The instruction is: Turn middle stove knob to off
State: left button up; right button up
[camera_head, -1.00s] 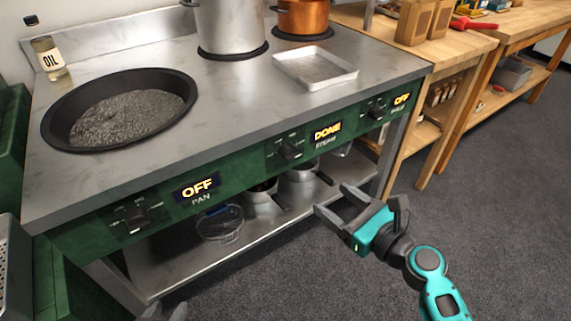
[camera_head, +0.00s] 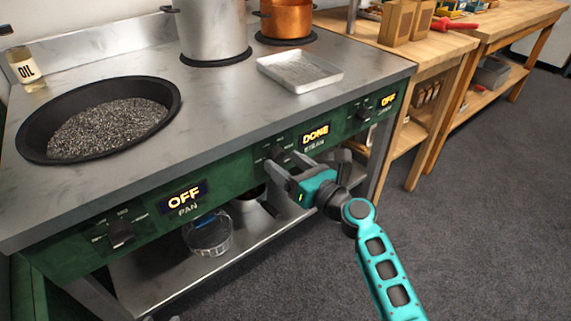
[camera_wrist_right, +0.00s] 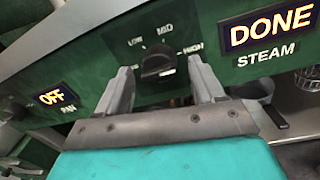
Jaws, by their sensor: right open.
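The middle stove knob (camera_head: 276,151) is a dark knob on the green front panel, left of the lit sign reading DONE (camera_head: 315,135) over STEAM. My right gripper (camera_head: 282,166) is at the panel by this knob. In the right wrist view its two fingers (camera_wrist_right: 163,85) are open, one on each side below the knob, with a gap to it.
The left knob (camera_head: 121,232) sits beside a sign reading OFF over PAN. The right knob (camera_head: 364,114) also has an OFF sign. A pan (camera_head: 28,141), a steel pot (camera_head: 212,30), a copper pot and a tray (camera_head: 300,70) stand on top. A glass bowl is on the lower shelf.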

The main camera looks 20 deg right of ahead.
jog(key=shift+w+a, duration=0.15)
jog(key=shift+w, duration=0.25)
jog(key=shift+c, duration=0.2)
jog(key=c, duration=1)
